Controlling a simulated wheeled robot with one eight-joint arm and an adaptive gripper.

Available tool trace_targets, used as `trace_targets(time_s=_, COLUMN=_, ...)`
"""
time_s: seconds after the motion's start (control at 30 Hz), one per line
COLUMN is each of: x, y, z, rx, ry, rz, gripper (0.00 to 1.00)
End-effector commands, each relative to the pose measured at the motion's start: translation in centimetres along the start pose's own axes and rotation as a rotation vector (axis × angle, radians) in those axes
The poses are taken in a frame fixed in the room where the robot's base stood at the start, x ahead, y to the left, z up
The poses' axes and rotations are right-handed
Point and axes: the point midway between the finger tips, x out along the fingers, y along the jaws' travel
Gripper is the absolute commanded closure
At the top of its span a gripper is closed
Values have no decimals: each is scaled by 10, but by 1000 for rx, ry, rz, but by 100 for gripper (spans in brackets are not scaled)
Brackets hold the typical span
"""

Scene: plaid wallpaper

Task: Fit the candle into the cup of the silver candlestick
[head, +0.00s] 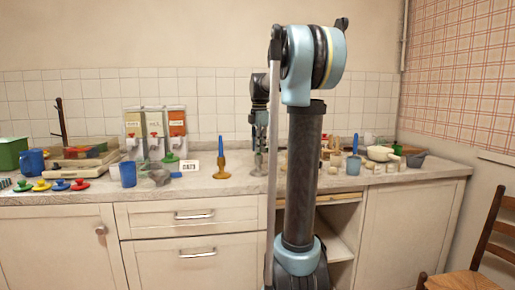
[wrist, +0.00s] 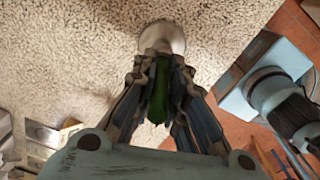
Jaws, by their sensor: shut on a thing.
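My gripper (wrist: 160,62) is shut on a dark green candle (wrist: 158,95), which sits between the two fingers in the wrist view. A pale, round, silver-grey piece, the silver candlestick (wrist: 165,36), shows just beyond the fingertips, in line with the candle. In the head view my gripper (head: 259,140) points down over the counter, with the grey candlestick (head: 259,168) below it, partly beside my arm. The candle cannot be made out there. The fingers hide the candle's lower end and the cup, so I cannot tell whether they touch.
A brass-coloured candlestick (head: 221,174) with a blue candle stands just left of my gripper. Further left are a blue cup (head: 128,174), a number card (head: 189,166) and dispensers (head: 155,132). Right of my arm, a pale bowl (head: 379,153) and small items crowd the counter (head: 240,187).

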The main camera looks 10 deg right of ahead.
Motion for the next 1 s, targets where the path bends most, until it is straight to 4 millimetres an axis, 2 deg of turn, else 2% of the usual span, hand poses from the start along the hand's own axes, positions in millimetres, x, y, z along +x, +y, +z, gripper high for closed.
trace_targets(time_s=0.03, x=1, y=0, z=0, rx=0, ry=0, rz=0, gripper=85)
trace_targets(time_s=0.1, x=1, y=0, z=0, rx=0, ry=0, rz=0, gripper=69)
trace_targets(time_s=0.13, x=1, y=0, z=0, rx=0, ry=0, rz=0, gripper=67)
trace_targets(time_s=0.43, x=0, y=0, z=0, rx=-1, ry=0, rz=0, gripper=67)
trace_targets(time_s=0.57, x=-6, y=0, z=-1, rx=-1, ry=0, rz=0, gripper=67)
trace_targets(time_s=0.67, x=-18, y=0, z=-1, rx=-1, ry=0, rz=0, gripper=67)
trace_targets(time_s=1.0, x=-81, y=1, z=-2, rx=-2, ry=0, rz=0, gripper=67)
